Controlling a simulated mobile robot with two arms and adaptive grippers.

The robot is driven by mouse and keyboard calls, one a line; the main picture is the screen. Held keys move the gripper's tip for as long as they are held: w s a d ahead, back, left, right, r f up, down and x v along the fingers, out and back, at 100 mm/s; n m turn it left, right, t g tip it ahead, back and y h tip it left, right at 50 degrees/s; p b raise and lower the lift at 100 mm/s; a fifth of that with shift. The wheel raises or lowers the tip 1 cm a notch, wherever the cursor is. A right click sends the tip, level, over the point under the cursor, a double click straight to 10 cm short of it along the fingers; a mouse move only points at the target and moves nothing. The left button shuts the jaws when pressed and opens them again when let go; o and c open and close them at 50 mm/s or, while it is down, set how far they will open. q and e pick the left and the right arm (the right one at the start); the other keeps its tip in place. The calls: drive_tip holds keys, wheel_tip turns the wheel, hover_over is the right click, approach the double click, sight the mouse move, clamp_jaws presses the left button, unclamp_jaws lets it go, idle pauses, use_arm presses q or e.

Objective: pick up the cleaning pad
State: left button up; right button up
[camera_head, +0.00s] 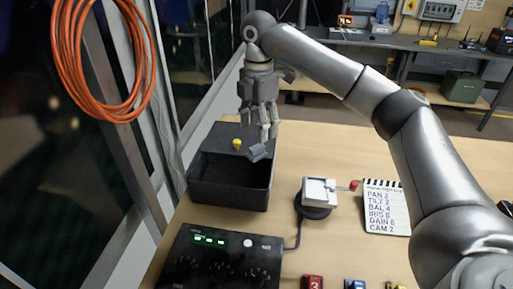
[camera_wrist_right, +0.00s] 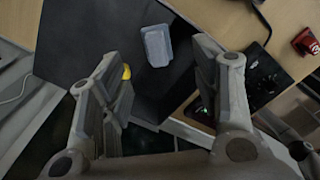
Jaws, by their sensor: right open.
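The cleaning pad appears to be the small grey block (camera_head: 257,153) at the black box in the head view. The wrist view shows it as a pale grey rounded block (camera_wrist_right: 157,46) against a dark surface. My right gripper (camera_head: 260,125) is above the box, with its fingers pointing down just above the pad. In the wrist view its two fingers (camera_wrist_right: 157,62) are apart, with the pad seen between and beyond their tips. The gripper is open and empty. I cannot tell exactly how the pad rests on the box. My left gripper is out of view.
The black box (camera_head: 228,194) has an open front compartment and a yellow knob (camera_head: 236,143) near the pad. The window frame borders the left; the table behind the card is clear.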

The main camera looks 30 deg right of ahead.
sight(260, 145)
drive_tip(key=shift+s+f, duration=0.1)
drive_tip(key=shift+f, duration=0.8)
drive_tip(key=f, duration=0.1)
drive_tip(key=f+p, duration=0.1)
drive_tip(key=f, duration=0.3)
drive_tip(key=shift+w+d+p, duration=0.3)
drive_tip(key=shift+d+p, duration=0.05)
drive_tip(key=shift+p, duration=0.05)
drive_tip(key=shift+f, duration=0.2)
drive_tip(key=shift+c, duration=0.6)
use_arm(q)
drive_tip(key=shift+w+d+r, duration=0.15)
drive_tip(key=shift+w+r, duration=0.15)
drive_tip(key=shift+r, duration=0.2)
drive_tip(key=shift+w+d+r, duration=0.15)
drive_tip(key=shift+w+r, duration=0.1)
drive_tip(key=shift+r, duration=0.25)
use_arm(e)
drive_tip(key=c, duration=0.9)
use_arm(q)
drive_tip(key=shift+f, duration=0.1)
use_arm(e)
drive_tip(key=shift+r, duration=0.1)
